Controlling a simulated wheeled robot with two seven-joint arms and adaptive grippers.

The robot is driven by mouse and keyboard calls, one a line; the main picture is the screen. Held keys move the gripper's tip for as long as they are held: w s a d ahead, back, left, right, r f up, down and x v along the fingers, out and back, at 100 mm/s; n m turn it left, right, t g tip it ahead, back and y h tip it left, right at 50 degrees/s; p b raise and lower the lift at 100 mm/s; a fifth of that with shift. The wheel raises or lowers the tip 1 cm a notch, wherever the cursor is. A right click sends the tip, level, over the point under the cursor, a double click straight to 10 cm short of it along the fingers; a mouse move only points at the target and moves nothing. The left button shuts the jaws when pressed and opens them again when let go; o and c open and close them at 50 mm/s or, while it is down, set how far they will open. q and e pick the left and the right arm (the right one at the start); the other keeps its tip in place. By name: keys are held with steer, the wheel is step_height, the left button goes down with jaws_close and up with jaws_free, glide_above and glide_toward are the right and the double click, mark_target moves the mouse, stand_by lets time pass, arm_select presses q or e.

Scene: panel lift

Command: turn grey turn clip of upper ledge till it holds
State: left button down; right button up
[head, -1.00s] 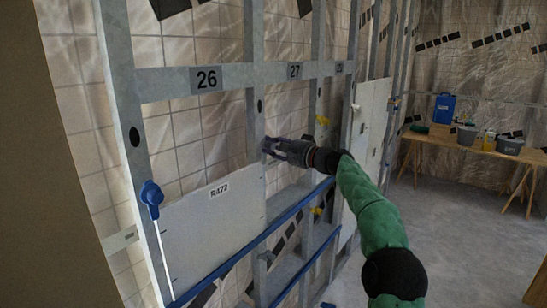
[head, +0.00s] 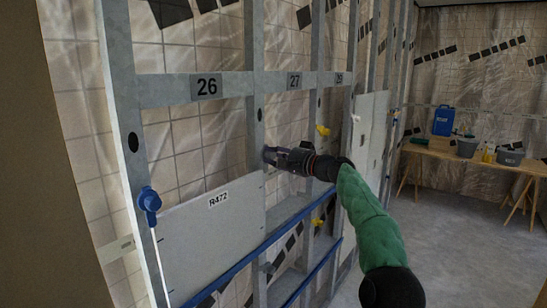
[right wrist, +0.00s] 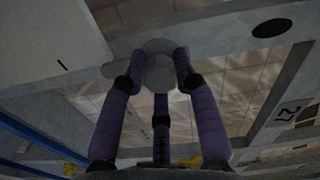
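The grey turn clip (right wrist: 158,72) shows in the right wrist view as a round grey knob with a flat grey arm pointing left toward the panel. My right gripper (right wrist: 158,66) has its purple fingers on both sides of the knob and a third below; it looks shut on it. In the head view my right gripper (head: 268,156) is at the stud beside the upper right corner of the grey panel R472 (head: 205,240), hiding the clip. The panel stands on the blue upper ledge (head: 290,221). My left gripper is not in view.
A blue clip (head: 150,199) sits at the panel's left stud. Yellow clips (head: 322,130) are on studs further right. A second blue ledge (head: 318,268) runs lower. A wooden table (head: 470,154) with containers stands at the back right. The floor between is clear.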

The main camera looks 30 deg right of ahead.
steer(key=o, duration=0.4)
steer(key=shift+a, duration=0.2)
steer(key=shift+d, duration=0.1)
steer(key=shift+s+d, duration=0.2)
steer(key=shift+s, duration=0.25)
steer(key=v, duration=1.1)
steer(key=shift+f, duration=0.15)
